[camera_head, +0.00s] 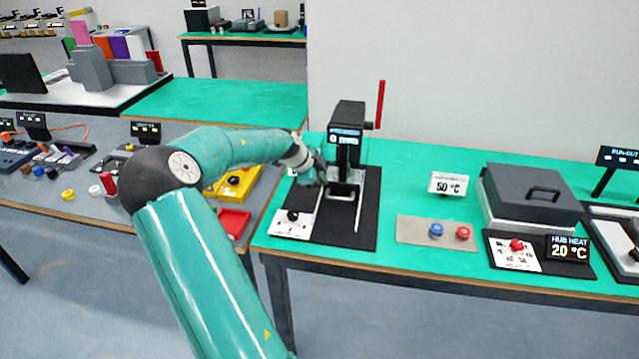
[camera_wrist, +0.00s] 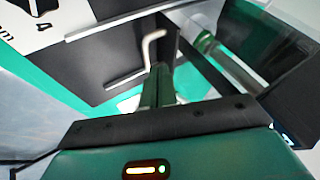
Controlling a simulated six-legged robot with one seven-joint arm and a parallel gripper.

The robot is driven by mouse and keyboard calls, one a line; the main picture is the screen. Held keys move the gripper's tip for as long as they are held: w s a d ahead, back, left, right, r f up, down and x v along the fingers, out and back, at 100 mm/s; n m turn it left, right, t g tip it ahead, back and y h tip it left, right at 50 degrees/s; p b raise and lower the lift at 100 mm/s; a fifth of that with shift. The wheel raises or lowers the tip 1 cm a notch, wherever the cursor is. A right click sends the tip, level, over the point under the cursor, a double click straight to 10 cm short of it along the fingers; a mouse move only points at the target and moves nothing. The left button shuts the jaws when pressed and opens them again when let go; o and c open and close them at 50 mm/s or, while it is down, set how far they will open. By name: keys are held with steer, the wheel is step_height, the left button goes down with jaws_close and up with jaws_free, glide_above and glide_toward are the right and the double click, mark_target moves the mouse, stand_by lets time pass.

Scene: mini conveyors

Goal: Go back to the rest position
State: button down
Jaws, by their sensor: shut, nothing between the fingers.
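My teal arm reaches across to the black press-like device with a red lever (camera_head: 350,130) on the green table. My gripper (camera_head: 320,176) is at the left side of this device, close to its lower front; whether it touches is hard to tell. In the wrist view my gripper's fingers (camera_wrist: 158,88) are together with nothing seen between them. A pale bent rod (camera_wrist: 150,46) shows just beyond the fingertips, and a clear or shiny cylinder (camera_wrist: 215,55) is to the right.
A white dial card (camera_head: 293,223) lies on the device's black base. A red tray (camera_head: 234,222) is on the left table.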

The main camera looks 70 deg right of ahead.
steer(key=shift+s+a+r, duration=0.15)
steer(key=shift+r, duration=0.35)
